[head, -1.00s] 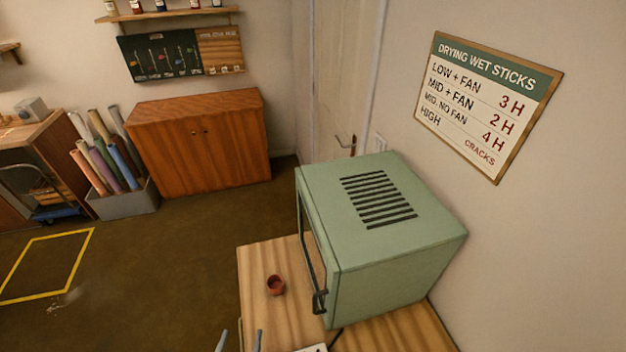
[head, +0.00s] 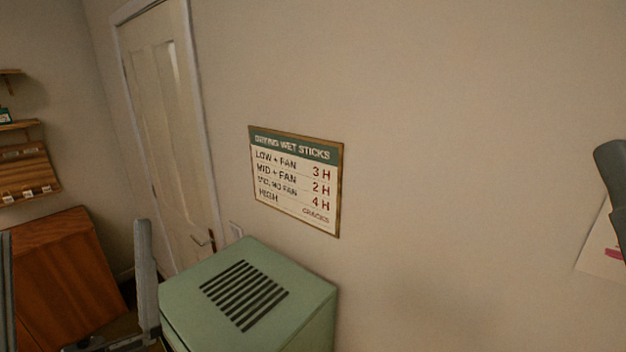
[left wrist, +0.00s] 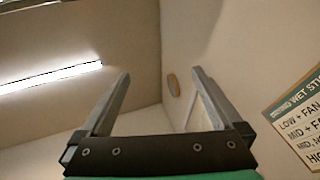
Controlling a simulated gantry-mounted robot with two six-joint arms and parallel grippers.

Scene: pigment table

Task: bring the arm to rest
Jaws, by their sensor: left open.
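My left gripper (head: 74,232) is raised at the lower left of the head view, its two grey fingers upright and wide apart. In the left wrist view the left gripper (left wrist: 160,74) is open, with nothing between its fingers, and points up toward the wall and ceiling. A dark grey part of mine (head: 612,185) enters at the right edge of the head view, likely a finger of my right gripper. The rest of it is cut off, so its opening cannot be told.
The green drying oven (head: 255,290) stands right of my left gripper. A drying-times sign (head: 295,182) hangs on the wall above it. A white door (head: 168,130) and a wooden cabinet (head: 65,280) are at the left. A ceiling light (left wrist: 50,77) shows in the left wrist view.

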